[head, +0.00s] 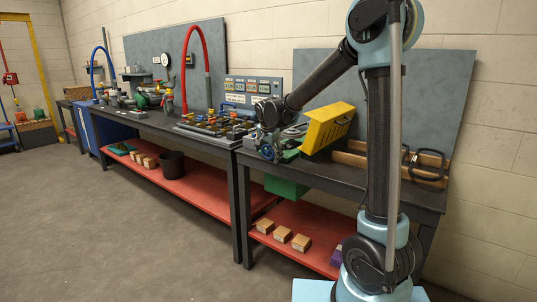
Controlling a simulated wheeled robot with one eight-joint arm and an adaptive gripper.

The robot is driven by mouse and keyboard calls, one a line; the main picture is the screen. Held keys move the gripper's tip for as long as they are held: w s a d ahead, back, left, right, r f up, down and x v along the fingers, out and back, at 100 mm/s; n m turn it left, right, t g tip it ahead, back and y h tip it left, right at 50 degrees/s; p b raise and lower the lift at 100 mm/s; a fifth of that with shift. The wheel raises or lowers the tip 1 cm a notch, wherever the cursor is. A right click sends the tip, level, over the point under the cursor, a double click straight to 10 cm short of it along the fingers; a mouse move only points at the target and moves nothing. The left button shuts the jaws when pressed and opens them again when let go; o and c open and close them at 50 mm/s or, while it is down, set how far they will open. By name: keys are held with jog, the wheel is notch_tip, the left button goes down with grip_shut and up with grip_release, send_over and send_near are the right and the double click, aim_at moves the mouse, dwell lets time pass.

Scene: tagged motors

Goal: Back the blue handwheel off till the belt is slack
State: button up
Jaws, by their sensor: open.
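In the head view, my gripper (268,142) is at the end of my arm, low over the front left part of the near bench. It is small and partly merged with the parts behind it. A small dark blue round thing (267,153), which looks like the blue handwheel, is right at the gripper's tip near the bench's front edge. I cannot tell whether they touch. A yellow slotted guard (327,127) stands tilted just to the right, with green machine parts (290,155) under it. I cannot make out the belt.
The near bench (350,178) carries a wooden board and dark-handled items (428,165) at right. A tray of small coloured parts (215,126) and a labelled panel (254,90) are to the left. A red hose (197,40) arches over the farther bench. The floor at left is clear.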

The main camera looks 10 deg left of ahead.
jog(key=c, duration=1.1)
jog(key=shift+o, duration=0.2)
jog(key=shift+w+a+g+h, duration=0.1)
jog(key=shift+g+h, duration=0.3)
jog(key=shift+h, duration=0.3)
jog(key=shift+n+g+h, duration=0.5)
jog(key=shift+g+h, duration=0.1)
jog(key=shift+h, duration=0.5)
